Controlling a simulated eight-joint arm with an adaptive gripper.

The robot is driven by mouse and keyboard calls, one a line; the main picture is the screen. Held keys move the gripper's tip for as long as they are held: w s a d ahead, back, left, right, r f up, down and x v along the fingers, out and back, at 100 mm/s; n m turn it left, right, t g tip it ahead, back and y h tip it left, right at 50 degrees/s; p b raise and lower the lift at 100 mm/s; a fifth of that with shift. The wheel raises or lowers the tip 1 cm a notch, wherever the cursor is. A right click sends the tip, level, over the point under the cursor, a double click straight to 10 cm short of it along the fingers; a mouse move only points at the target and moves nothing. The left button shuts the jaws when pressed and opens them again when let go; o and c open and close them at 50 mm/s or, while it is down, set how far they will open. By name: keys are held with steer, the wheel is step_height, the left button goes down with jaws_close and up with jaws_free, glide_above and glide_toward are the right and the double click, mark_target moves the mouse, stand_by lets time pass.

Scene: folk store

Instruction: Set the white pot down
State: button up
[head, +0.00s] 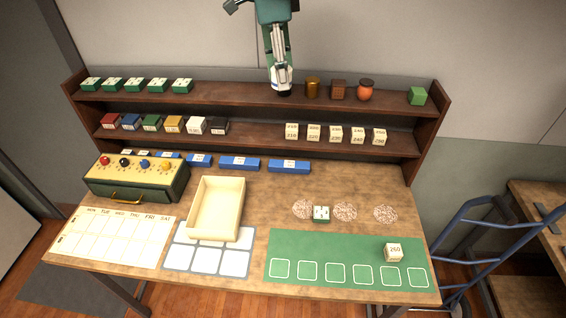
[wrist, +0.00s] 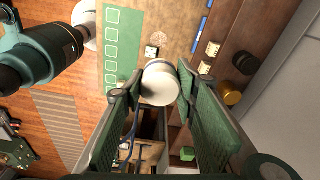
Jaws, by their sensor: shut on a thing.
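The white pot (wrist: 160,84) is between the two fingertips of my gripper (wrist: 157,88) in the wrist view, and the gripper is shut on it. Its pale round end faces the camera, with a grey rim on its far side. In the head view the white pot (head: 281,77) shows at the lower end of my gripper (head: 281,66), in front of the upper shelf's line of sight. It appears held in the air; its exact height is hard to tell. A dark round thing (head: 284,94) shows just below it, partly hidden.
Below are number blocks (head: 335,133), a cream tray (head: 214,238), speckled discs (head: 386,213) and a green mat (head: 345,245) with a block (head: 393,252).

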steer(key=shift+s+a+f, duration=0.65)
steer(key=shift+s+a, duration=0.05)
steer(key=shift+s, duration=0.25)
glide_above(279, 213)
step_height(279, 213, down, 41)
steer(key=shift+s+a+r, duration=0.15)
steer(key=shift+r, duration=0.05)
steer(key=shift+f+b, duration=0.35)
steer(key=shift+f, duration=2.55)
steer(key=shift+f, duration=2.1)
steer(key=shift+f+b, duration=0.15)
steer(key=shift+b, duration=0.2)
